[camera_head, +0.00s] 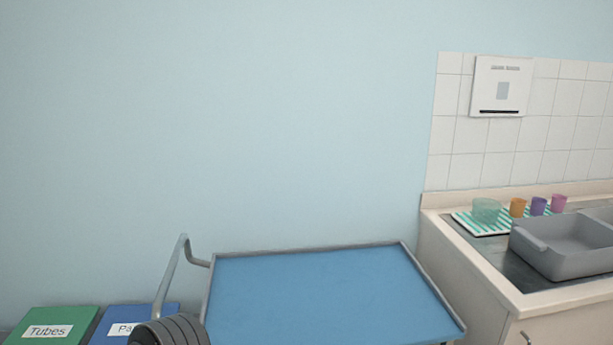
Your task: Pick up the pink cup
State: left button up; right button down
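The pink cup (559,203) is small and stands upright at the right end of a row of cups, at the back of the sink counter on the right. A purple cup (538,206) is just left of it, then an orange cup (517,207). A larger teal see-through container (486,211) is at the left end of the row. Neither of my grippers shows in the head view; a dark ribbed rounded part shows at the bottom edge, left of centre.
A green-and-white striped mat (484,229) lies on the counter (474,255) by the cups. A grey basin (570,262) stands in front of them. An empty blue-topped trolley (325,295) is left of the counter. Green (50,319) and blue (110,318) labelled bins are lower left.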

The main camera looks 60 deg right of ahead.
aim_at(558, 201)
jog(key=z, duration=3.45)
jog(key=i+l+u, duration=0.1)
jog(key=i+l, duration=0.15)
jog(key=l, duration=0.3)
jog(key=i+l, duration=0.25)
jog(key=l, duration=0.3)
jog(key=i+l+u, duration=0.15)
jog(key=l, duration=0.4)
jog(key=i+l, duration=0.25)
jog(key=l, duration=0.35)
jog(key=i+l+u, duration=0.15)
jog(key=l, duration=0.4)
jog(key=i+l+u, duration=0.1)
jog(key=i+l, duration=0.15)
jog(key=l, duration=0.35)
jog(key=i+l, duration=0.15)
jog(key=l, duration=0.5)
jog(key=i+l+u, duration=0.15)
jog(key=l, duration=0.45)
